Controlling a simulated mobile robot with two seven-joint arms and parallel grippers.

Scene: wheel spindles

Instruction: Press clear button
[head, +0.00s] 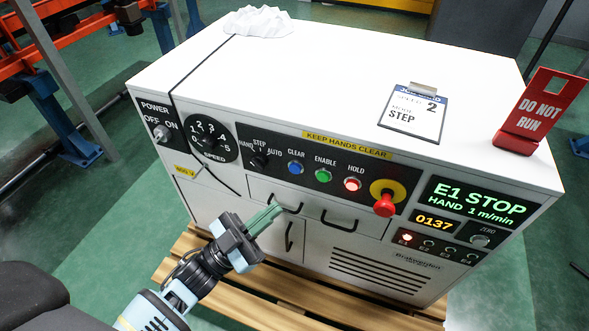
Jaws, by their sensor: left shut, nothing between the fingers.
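The blue clear button (295,168) is on the dark control strip of the white cabinet (300,80), under its CLEAR label. To its right are the green enable button (323,175) and the lit red hold button (352,184). My left gripper (276,209) is in front of the cabinet, below and to the left of the blue button and apart from it in the picture. Its green fingers are shut with nothing between them and point up and right. My right gripper is not in view.
A red emergency knob (384,204) sticks out right of the buttons. The selector knob (259,161) and speed dial (210,138) are left. Drawer handles (338,222) project below. A display (478,201) reads E1 STOP. A red DO NOT RUN sign (540,112) stands on top.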

